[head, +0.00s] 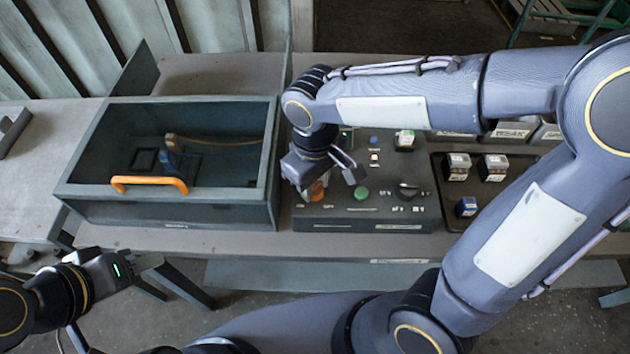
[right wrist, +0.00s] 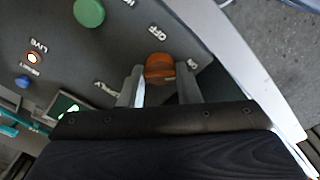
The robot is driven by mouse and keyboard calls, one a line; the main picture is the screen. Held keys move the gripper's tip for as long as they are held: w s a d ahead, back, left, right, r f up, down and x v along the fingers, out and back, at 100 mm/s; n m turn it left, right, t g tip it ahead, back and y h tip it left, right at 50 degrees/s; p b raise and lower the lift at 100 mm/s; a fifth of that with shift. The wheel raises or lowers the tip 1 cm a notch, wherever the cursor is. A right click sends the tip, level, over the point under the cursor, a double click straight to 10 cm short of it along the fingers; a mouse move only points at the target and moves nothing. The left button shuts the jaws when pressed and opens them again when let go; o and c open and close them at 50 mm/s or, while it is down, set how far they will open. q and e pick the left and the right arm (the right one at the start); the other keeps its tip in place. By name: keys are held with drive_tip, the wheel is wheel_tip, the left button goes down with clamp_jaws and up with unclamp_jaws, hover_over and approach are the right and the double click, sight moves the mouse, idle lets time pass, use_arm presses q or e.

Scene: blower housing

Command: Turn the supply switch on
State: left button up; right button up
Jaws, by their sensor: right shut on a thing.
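The supply switch is an orange rotary knob (head: 317,192) on the grey control panel (head: 365,222), at its left front. In the right wrist view the knob (right wrist: 160,67) sits between my two fingers, with OFF and ON labels beside it and a partly hidden label near the left finger. My right gripper (head: 328,178) reaches down over the panel and is shut on the knob. The gripper (right wrist: 160,85) hides part of the knob's base, and I cannot tell the knob's exact setting. My left gripper (head: 78,338) is low at the left, away from the panel; its fingertips are unclear.
A green button (head: 361,193) and a black knob (head: 408,189) are right of the switch. An open-topped box (head: 240,208) with an orange handle (head: 150,183) stands left of the panel. A dark tray (head: 437,165) with small blocks lies right. A lit LIVE lamp (right wrist: 33,58) shows.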

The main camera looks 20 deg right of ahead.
sight(315, 186)
drive_tip(key=shift+r+m, duration=0.1)
drive_tip(key=shift+m, duration=0.2)
drive_tip(key=o, duration=1)
wheel_tip(315, 186, up, 8)
drive_tip(key=shift+f, duration=0.15)
idle(0.4)
drive_tip(key=s+d+f+m+t+y, duration=0.1)
drive_tip(key=s+d+m+t, duration=0.1)
drive_tip(key=s+d, duration=0.1)
drive_tip(key=s+d+f+m+t+y, duration=0.1)
drive_tip(key=s+d+m, duration=0.2)
drive_tip(key=s+d, duration=0.1)
drive_tip(key=s+d+f+m+t+y, duration=0.1)
drive_tip(key=s+d+m+t, duration=0.1)
drive_tip(key=s+d, duration=0.1)
drive_tip(key=shift+s+d+f+t+y, duration=0.2)
drive_tip(key=shift+d+f+t+y, duration=0.15)
drive_tip(key=shift+d+y, duration=0.1)
